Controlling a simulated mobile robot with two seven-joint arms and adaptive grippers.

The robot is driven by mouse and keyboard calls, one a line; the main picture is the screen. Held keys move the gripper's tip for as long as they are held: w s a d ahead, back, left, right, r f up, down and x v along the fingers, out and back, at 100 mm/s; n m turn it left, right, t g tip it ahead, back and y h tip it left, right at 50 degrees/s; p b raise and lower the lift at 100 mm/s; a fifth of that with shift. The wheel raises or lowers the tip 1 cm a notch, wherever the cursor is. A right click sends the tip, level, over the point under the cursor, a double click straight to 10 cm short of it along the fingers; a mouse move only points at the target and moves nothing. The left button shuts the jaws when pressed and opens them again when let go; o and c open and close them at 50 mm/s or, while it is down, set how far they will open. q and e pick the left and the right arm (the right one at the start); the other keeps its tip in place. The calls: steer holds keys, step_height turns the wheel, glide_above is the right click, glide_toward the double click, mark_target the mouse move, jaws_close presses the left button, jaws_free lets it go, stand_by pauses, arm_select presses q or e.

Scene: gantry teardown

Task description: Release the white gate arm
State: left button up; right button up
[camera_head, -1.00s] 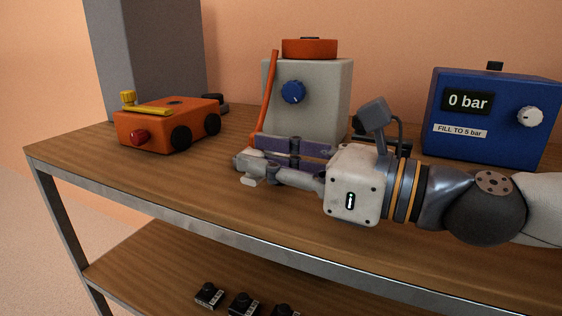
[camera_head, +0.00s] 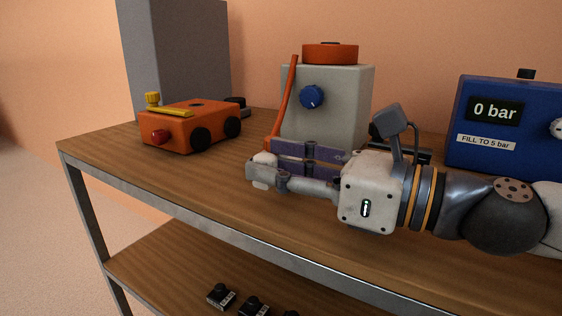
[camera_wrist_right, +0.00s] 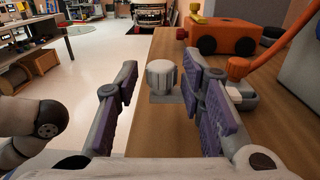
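No part is clearly recognisable as a white gate arm. A white ribbed knob (camera_wrist_right: 162,77) on a small grey base stands near the shelf edge in the right wrist view. My right gripper (camera_wrist_right: 160,80) is open, its purple-padded fingers to either side of the knob, with gaps visible. In the head view my right gripper (camera_head: 264,161) lies low over the shelf top, with a white rounded top (camera_head: 265,158) showing at its fingertips. The near finger hides most of what is there. My left gripper is in neither view.
A grey box (camera_head: 345,105) with a blue dial and orange lever (camera_head: 283,100) stands just behind the gripper. An orange wheeled unit (camera_head: 190,126) is at left, a blue pressure box (camera_head: 490,155) reading 0 bar at right. Small black parts (camera_head: 221,296) lie on the lower shelf.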

steer(key=shift+d+r, duration=0.1)
steer(key=shift+d, duration=0.05)
steer(key=v, duration=1)
steer(key=shift+s+d, duration=0.2)
steer(key=shift+d, duration=0.15)
steer(key=shift+s+d, duration=0.35)
steer(key=shift+d, duration=0.05)
